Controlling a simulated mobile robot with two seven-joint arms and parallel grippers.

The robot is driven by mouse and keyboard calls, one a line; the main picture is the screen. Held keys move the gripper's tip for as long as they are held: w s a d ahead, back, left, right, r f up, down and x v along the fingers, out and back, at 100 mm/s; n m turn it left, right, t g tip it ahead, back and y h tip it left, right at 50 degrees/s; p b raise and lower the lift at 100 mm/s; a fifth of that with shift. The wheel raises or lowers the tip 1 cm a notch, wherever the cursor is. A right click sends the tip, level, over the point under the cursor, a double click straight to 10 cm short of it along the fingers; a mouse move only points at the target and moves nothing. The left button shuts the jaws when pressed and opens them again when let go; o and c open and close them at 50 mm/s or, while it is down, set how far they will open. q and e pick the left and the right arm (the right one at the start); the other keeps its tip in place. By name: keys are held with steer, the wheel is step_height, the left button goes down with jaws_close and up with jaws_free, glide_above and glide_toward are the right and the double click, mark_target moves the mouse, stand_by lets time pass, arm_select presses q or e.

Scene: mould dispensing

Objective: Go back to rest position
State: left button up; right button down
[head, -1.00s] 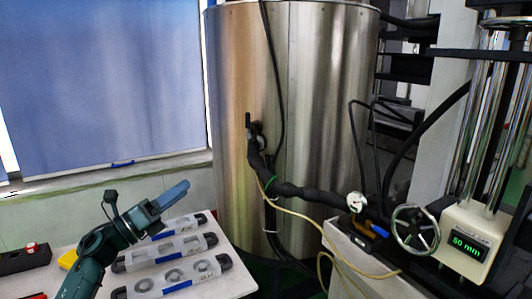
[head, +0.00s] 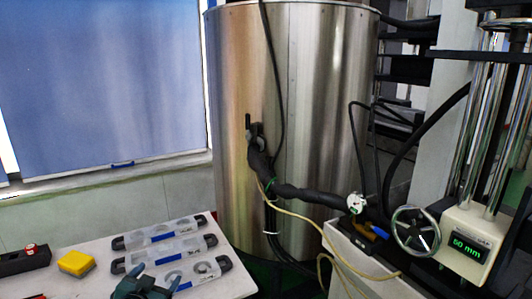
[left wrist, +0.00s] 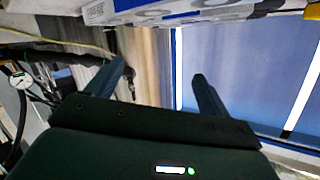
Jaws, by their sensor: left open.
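My left gripper (head: 150,284) shows at the bottom of the head view, over the near part of the white table (head: 215,284), in front of the nearest mould. In the left wrist view its two fingers (left wrist: 156,82) are spread apart with nothing between them. Three pale moulds with dark ends lie in a row on the table: the far mould (head: 158,233), the middle mould (head: 165,253) and the near mould (head: 200,272). The gripper hides part of the near mould. My right gripper does not show.
A yellow block (head: 76,262) and a black box (head: 25,260) sit at the table's left. A large steel tank (head: 300,110) with a black hose (head: 300,190) stands behind. A machine with a handwheel (head: 415,230) and a display (head: 468,249) is at the right.

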arm_select(q)
steer(key=s+d+f+g+h, duration=0.1)
steer(key=s+d+f, duration=0.3)
steer(key=s, duration=0.6)
steer(key=s+d+f+g+h, duration=0.1)
steer(key=s+d+f, duration=0.3)
steer(key=s, duration=0.5)
steer(key=s+d+f+g+h, duration=0.1)
steer(key=s+d+f, duration=0.3)
steer(key=s, duration=0.6)
steer(key=shift+s+d+n+g, duration=0.3)
steer(key=shift+d+n+g, duration=0.1)
steer(key=shift+d+g, duration=0.25)
steer(key=shift+a, duration=0.1)
steer(key=shift+c, duration=0.5)
